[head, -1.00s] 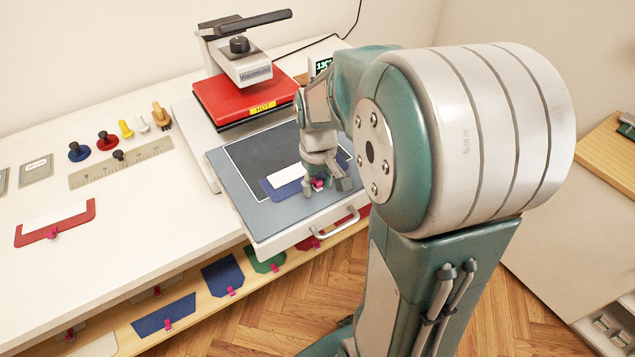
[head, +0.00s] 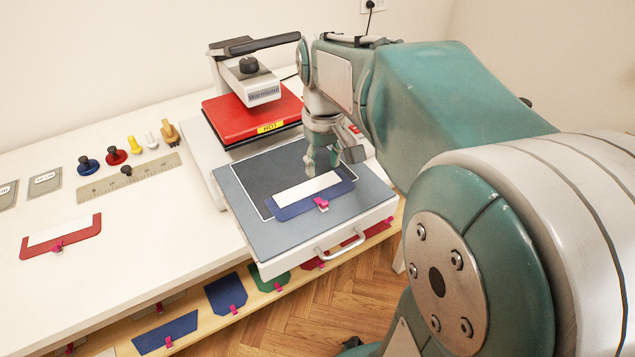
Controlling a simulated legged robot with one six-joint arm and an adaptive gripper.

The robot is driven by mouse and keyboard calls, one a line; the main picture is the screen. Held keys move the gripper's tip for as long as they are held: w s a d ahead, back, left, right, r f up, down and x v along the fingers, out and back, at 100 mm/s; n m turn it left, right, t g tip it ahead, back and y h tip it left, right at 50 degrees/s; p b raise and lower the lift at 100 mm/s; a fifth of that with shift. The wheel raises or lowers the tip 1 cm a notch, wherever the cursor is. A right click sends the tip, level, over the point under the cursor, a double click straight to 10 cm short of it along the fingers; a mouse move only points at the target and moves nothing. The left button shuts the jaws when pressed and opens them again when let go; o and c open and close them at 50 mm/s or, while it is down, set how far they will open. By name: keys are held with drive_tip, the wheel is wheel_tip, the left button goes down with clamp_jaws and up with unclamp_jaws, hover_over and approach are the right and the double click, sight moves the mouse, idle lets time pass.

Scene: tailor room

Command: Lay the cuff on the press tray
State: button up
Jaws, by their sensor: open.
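A blue cuff with a white strip (head: 295,208) and a pink clip (head: 321,204) lies on the grey press tray (head: 262,236). It rests toward the tray's front, partly across the outlined dark pad (head: 258,178). My gripper (head: 328,166) is open and empty, above the pad and just behind the cuff, apart from the clip. Part of the tray's right side is hidden behind my gripper. A red cuff with a white strip (head: 60,247) lies on the table at the left.
The red press plate marked HOT (head: 250,113) stands behind the tray, under a black lever (head: 270,45). A ruler (head: 130,180) and several coloured knobs lie on the table. The table's middle is clear.

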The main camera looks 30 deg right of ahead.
drive_tip(key=s+a+t, duration=0.5)
drive_tip(key=s+a, duration=0.5)
drive_tip(key=s, duration=0.2)
drive_tip(key=shift+f, duration=0.4)
idle(0.5)
